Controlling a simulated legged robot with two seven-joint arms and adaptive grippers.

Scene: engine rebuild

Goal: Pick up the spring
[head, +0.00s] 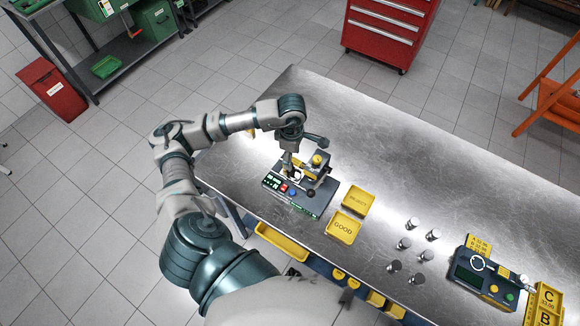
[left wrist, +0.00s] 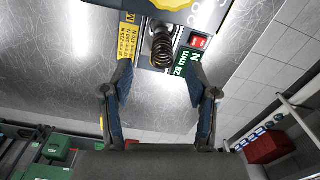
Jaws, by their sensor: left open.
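The spring (left wrist: 162,46) is a dark coil in the left wrist view, standing on the spring tester near the top middle. In the head view I cannot make the spring out clearly, as my left gripper (head: 291,170) is over the tester (head: 318,203). In the left wrist view my left gripper (left wrist: 160,88) is open, with one finger on each side of the picture. The spring lies between the lines of the fingers, beyond their tips, and neither finger visibly touches it. My right gripper is not in view.
Yellow REJECT (head: 358,200) and GOOD (head: 344,228) trays sit right of the tester. Several metal cylinders (head: 404,243) stand farther right, then a dark gauge device (head: 484,278) and yellow bins (head: 544,303). The back of the steel table (head: 400,130) is clear.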

